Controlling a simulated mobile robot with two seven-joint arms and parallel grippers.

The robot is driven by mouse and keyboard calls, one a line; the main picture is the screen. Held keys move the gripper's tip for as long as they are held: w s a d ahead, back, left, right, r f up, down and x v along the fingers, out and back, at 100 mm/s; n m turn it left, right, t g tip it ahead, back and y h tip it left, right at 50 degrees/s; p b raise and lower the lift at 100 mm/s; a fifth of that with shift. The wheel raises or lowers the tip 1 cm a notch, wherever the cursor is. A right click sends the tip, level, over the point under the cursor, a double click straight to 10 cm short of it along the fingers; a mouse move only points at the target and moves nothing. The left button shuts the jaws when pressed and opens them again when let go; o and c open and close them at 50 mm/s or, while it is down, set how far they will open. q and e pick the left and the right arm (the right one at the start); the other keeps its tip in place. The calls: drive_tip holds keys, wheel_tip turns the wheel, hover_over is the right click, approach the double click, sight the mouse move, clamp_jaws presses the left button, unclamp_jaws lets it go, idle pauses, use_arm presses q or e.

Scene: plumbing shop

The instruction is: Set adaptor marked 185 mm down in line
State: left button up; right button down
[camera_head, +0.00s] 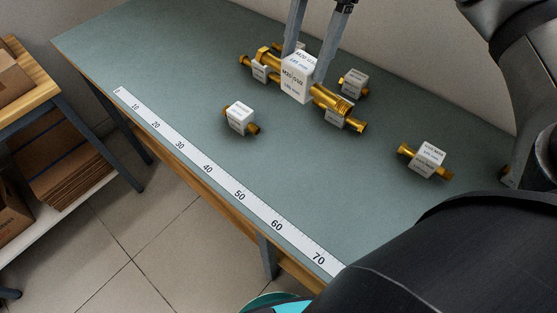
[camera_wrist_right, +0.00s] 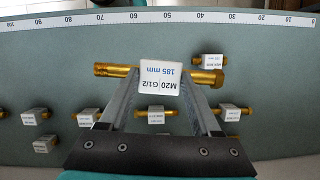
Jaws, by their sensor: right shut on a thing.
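The adaptor marked M20 G1/2 185 mm (camera_head: 299,78) is a long brass piece with a white label block around its middle. My right gripper (camera_head: 305,76) is shut on it and seems to hold it above the bench, over other adaptors. In the right wrist view the adaptor (camera_wrist_right: 159,75) lies crosswise between the fingers of the gripper (camera_wrist_right: 160,88), its label reading upside down. The ruler strip (camera_head: 240,196) runs along the bench's front edge; it also shows in the wrist view (camera_wrist_right: 160,17). My left gripper is not in view.
A single smaller adaptor (camera_head: 240,117) stands nearer the ruler. Others stand at the right (camera_head: 427,159), behind the held one (camera_head: 353,83) and partly under it (camera_head: 340,118). Bare bench (camera_head: 310,180) lies between them and the ruler. A shelf with boxes (camera_head: 70,165) is at the left.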

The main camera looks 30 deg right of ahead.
drive_tip(key=shift+s+a+n, duration=0.15)
drive_tip(key=shift+a+n, duration=0.2)
drive_tip(key=shift+n, duration=0.15)
drive_tip(key=shift+a+f, duration=0.1)
drive_tip(key=shift+f, duration=0.25)
wheel_tip(320, 180, down, 19)
drive_tip(key=b, duration=0.3)
drive_tip(key=shift+f, duration=0.1)
drive_tip(key=shift+f, duration=0.1)
drive_tip(key=shift+c, duration=0.5)
unclamp_jaws()
drive_tip(key=p+v, duration=0.1)
drive_tip(key=v, duration=1.1)
